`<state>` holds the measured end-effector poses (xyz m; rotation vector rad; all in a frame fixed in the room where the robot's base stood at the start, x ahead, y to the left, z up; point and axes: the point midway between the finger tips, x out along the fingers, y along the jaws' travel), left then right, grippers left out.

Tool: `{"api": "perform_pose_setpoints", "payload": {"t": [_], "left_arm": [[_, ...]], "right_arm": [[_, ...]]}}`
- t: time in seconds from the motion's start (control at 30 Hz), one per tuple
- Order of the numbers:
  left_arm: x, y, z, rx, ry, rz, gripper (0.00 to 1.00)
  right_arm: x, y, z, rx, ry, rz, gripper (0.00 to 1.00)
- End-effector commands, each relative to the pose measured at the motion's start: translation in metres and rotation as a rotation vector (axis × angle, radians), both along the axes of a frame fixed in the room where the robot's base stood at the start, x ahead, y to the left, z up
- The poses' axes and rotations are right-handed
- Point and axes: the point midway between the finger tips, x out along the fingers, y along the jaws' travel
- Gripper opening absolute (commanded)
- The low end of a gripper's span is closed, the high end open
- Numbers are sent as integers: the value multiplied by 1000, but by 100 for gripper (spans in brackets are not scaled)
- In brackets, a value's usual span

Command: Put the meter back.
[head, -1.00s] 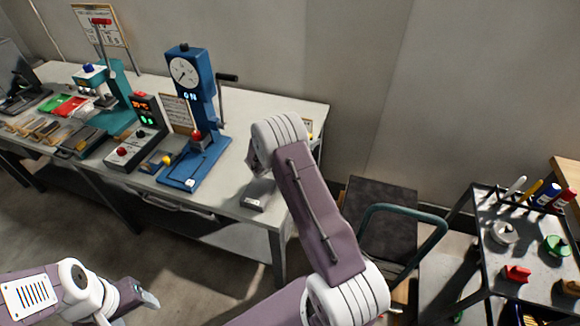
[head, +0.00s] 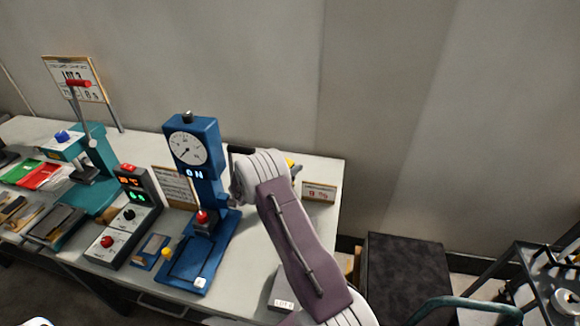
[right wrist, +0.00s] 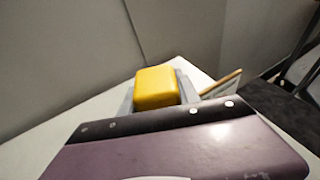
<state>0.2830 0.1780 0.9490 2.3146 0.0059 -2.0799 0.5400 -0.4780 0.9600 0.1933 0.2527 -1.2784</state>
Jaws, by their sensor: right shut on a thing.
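A yellow block with rounded edges (right wrist: 156,87), which looks like the meter, is between the fingers of my right gripper (right wrist: 157,95) in the right wrist view. In the head view only a small yellow bit (head: 291,163) shows behind my right wrist, over the back right part of the bench. My right gripper is shut on it. Its face is not visible, and I cannot tell whether it touches the bench. My left gripper is out of view; only a white bit of that arm shows at the lower left.
A small framed sign (head: 319,192) stands at the bench's (head: 250,262) right end. A small grey labelled block (head: 283,303) is near the front edge. A dark platform (head: 405,270) is beyond the bench.

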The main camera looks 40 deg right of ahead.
Motion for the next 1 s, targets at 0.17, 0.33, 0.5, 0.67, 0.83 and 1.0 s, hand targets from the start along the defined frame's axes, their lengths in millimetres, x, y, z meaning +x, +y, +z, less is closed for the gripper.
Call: {"api": "perform_pose_setpoints", "payload": {"t": [0.17, 0.33, 0.5, 0.67, 0.83, 1.0], "left_arm": [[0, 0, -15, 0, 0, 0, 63], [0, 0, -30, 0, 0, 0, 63], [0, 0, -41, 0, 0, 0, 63], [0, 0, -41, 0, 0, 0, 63], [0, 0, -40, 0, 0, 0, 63], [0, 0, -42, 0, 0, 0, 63]], "right_arm": [[0, 0, -20, -1, 0, 1, 0], [1, 0, -45, -1, -1, 1, 0], [0, 0, -62, 0, 1, 0, 0], [0, 0, -64, -1, -1, 1, 0], [0, 0, -63, -1, -1, 1, 0], [0, 0, -65, -1, 0, 0, 0]]}}
